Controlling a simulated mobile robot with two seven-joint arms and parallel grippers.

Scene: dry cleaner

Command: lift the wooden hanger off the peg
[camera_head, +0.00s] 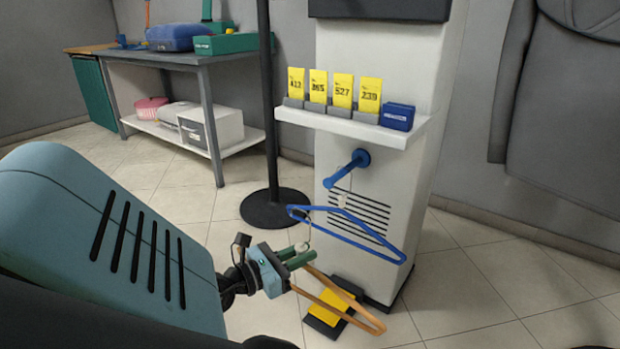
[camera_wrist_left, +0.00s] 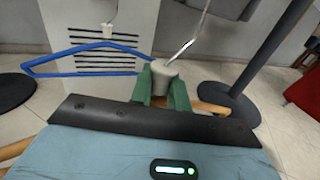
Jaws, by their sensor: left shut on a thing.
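The wooden hanger (camera_head: 345,311) is tan and hangs tilted below my left gripper (camera_head: 297,256). The gripper's green fingers are shut on the hanger's neck; in the left wrist view the fingers (camera_wrist_left: 164,88) close around a pale grip piece at the base of its metal hook. The blue peg (camera_head: 347,167) sticks out from the white kiosk column, above and to the right of the gripper. The wooden hanger's hook appears apart from the peg and lower, though its tip is hard to make out. My right gripper is not in view.
A blue hanger (camera_head: 350,228) hangs under the peg, close to the gripper; it also shows in the left wrist view (camera_wrist_left: 75,58). Above the peg is a white shelf (camera_head: 290,115) with yellow number cards. A dark post (camera_head: 273,150) stands left of the column. Floor at right is clear.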

